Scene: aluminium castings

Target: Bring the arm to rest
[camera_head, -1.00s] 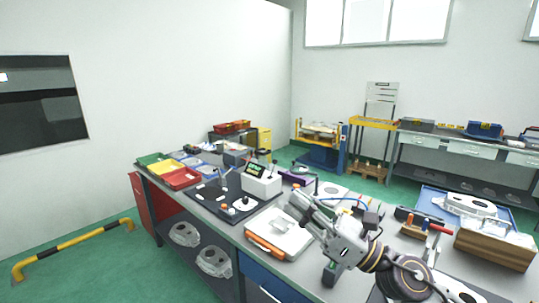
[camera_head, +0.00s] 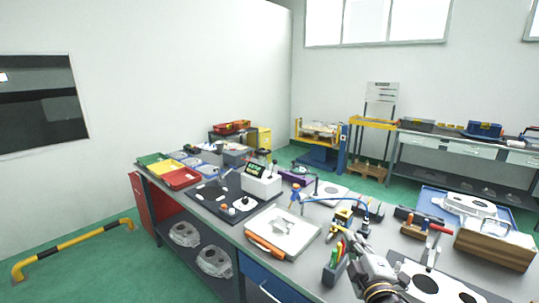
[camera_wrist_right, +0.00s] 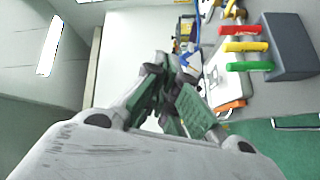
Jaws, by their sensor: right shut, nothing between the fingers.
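My right arm enters the head view from the bottom, right of centre. Its gripper (camera_head: 345,236) is over the workbench (camera_head: 283,275), just right of the small holder with coloured handles. In the right wrist view the gripper's fingers (camera_wrist_right: 166,84) are shut with nothing between them. My left gripper is in neither view.
The holder (camera_head: 334,272) with coloured handles is close beside the gripper; it also shows in the right wrist view (camera_wrist_right: 283,45). A wooden box (camera_head: 495,246) and a blue tray (camera_head: 432,198) are to the right.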

